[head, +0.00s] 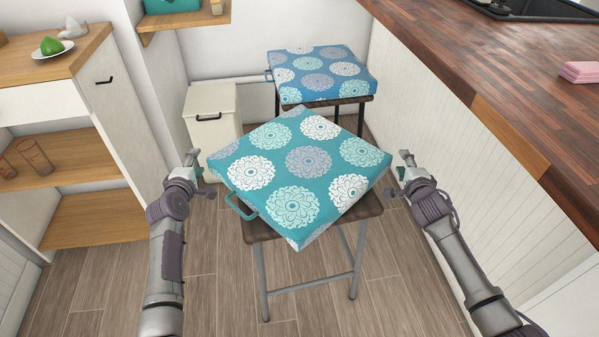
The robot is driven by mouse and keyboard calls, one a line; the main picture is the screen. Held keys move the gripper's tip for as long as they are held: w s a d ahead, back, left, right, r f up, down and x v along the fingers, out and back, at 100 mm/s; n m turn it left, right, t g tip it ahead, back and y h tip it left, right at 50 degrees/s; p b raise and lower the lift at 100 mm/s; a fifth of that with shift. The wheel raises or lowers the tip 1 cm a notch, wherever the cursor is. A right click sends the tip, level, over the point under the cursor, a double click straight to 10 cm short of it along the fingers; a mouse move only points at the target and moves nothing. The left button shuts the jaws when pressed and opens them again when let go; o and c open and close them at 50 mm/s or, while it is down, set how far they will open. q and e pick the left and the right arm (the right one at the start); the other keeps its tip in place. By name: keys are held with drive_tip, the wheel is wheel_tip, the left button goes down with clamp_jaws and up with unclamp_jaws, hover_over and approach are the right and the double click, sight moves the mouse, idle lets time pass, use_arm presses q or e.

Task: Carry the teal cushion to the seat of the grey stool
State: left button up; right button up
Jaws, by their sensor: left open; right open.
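The teal cushion (272,160), with white, pale green and lilac flower rosettes and a teal handle loop at its left, lies across the dark wood seat of the grey-legged stool (350,218). It is turned at an angle to the seat, and its left corner juts past the edge. The front of the seat shows below it; the rest is hidden. My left gripper (197,173) is open and empty, left of the cushion and apart from it. My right gripper (398,173) is open and empty, just right of the cushion's right corner.
A blue patterned cushion (318,75) lies on a dark-legged stool (361,119) behind. A white bin (211,117) stands behind to the left. Wooden shelves (60,160) flank the left, and a wood-topped counter (510,75) flanks the right. Floor in front is clear.

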use_arm(q)
drive_tip(key=shift+s, duration=0.1)
drive_tip(key=v, duration=1.1)
drive_tip(key=shift+s+r, duration=0.15)
drive_tip(key=shift+s, duration=0.2)
use_arm(e)
drive_tip(key=v, duration=1.2)
